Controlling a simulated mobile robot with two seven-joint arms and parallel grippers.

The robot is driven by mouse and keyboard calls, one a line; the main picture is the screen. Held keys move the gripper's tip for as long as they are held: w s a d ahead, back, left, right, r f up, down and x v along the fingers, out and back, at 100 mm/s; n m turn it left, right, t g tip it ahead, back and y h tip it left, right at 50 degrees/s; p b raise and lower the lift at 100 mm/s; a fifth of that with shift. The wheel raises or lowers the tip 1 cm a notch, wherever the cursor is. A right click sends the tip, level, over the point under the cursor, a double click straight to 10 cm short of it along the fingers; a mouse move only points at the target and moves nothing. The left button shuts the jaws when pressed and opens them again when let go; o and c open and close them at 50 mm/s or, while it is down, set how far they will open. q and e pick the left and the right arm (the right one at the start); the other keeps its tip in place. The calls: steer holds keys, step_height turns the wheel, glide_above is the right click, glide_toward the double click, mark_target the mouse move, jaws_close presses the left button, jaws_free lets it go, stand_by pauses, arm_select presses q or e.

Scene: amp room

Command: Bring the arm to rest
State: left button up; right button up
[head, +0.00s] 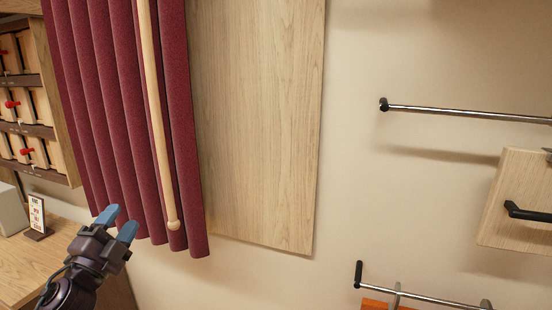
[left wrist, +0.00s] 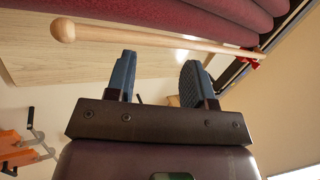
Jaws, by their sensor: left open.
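My left gripper (head: 117,222) is at the lower left of the head view, with its blue fingers apart and nothing between them. It also shows in the left wrist view (left wrist: 160,78), open and empty. A pale wooden rod with a rounded end (head: 160,130) hangs in front of a dark red curtain (head: 110,110), to the right of and above the gripper. The rod also crosses the top of the left wrist view (left wrist: 150,38), beyond the fingertips and apart from them. My right gripper is in neither view.
A wooden panel (head: 258,120) is on the wall right of the curtain. Metal rails (head: 465,113) and a wooden board with a black handle (head: 515,190) are at the right. A counter (head: 25,265) with a small sign (head: 37,216) is at the left, below a shelf unit (head: 62,120).

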arm_select(q)
steer(key=s+f+n+g+y, duration=0.2)
steer(key=f+n, duration=0.3)
steer(key=f, duration=0.3)
steer(key=s+f+n+g+y, duration=0.2)
steer(key=s+f+n, duration=0.15)
steer(key=f, duration=0.45)
steer(key=s+d+f+n+g, duration=0.2)
steer(key=s+f+n+g, duration=0.1)
steer(key=s+f, duration=0.7)
steer(key=s+d+f+n+g, duration=0.2)
steer(key=s+f+n, duration=0.3)
steer(key=s+f, duration=0.5)
steer(key=shift+f+g+y, duration=0.3)
steer(key=shift+g+y, duration=0.1)
steer(key=shift+g, duration=0.3)
steer(key=shift+d, duration=0.1)
